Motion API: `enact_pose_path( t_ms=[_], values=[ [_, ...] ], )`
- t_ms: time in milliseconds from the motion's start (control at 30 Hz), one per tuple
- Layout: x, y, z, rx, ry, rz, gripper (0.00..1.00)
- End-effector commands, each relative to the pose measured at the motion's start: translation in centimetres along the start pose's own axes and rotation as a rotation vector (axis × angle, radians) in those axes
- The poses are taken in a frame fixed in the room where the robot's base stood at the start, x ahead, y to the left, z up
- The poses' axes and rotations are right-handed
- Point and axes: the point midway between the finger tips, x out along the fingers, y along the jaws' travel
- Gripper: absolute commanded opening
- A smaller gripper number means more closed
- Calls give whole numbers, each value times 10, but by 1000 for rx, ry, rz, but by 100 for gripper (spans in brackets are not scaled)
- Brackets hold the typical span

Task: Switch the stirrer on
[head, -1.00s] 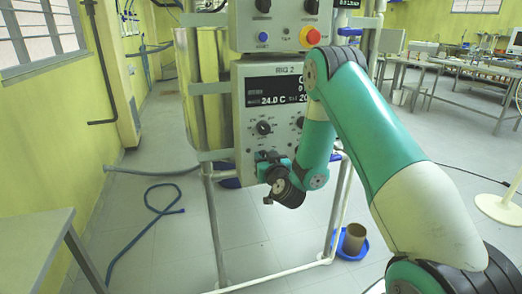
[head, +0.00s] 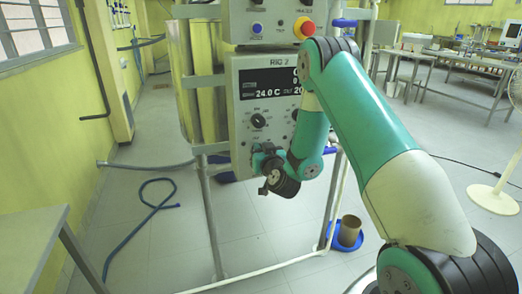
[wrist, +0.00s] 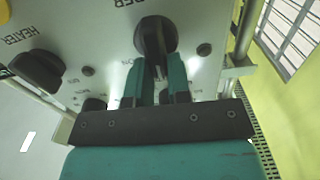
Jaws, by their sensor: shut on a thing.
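The grey control panel (head: 245,85) marked RIG 2 stands in the middle of the head view, with a lit display (head: 268,83) reading 24.0 C. My gripper (head: 262,158) is at the panel's lower part and hides the controls there. In the wrist view, the two teal fingers of my gripper (wrist: 160,88) are closed on the grip of a black knob (wrist: 155,36). The knob's label is cut off at the top edge, and only its end shows. A second black knob (wrist: 38,68), labelled HEATER, is at the left, apart from the fingers.
A red emergency button (head: 304,27) and a blue button (head: 257,28) are on the box above. A dial (head: 257,121) is above my gripper. A brown pot (head: 349,231) stands in a blue tray on the floor. A blue hose (head: 140,237) lies at the left.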

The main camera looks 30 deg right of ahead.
Motion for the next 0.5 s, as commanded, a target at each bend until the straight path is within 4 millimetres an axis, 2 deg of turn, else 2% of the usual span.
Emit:
enact_pose_path(
  t_ms=[267, 500],
  values=[
    [0, 4, 2, 162, 1, 3, 0],
    [0, 8, 4, 385, 1, 3, 0]
  ],
)
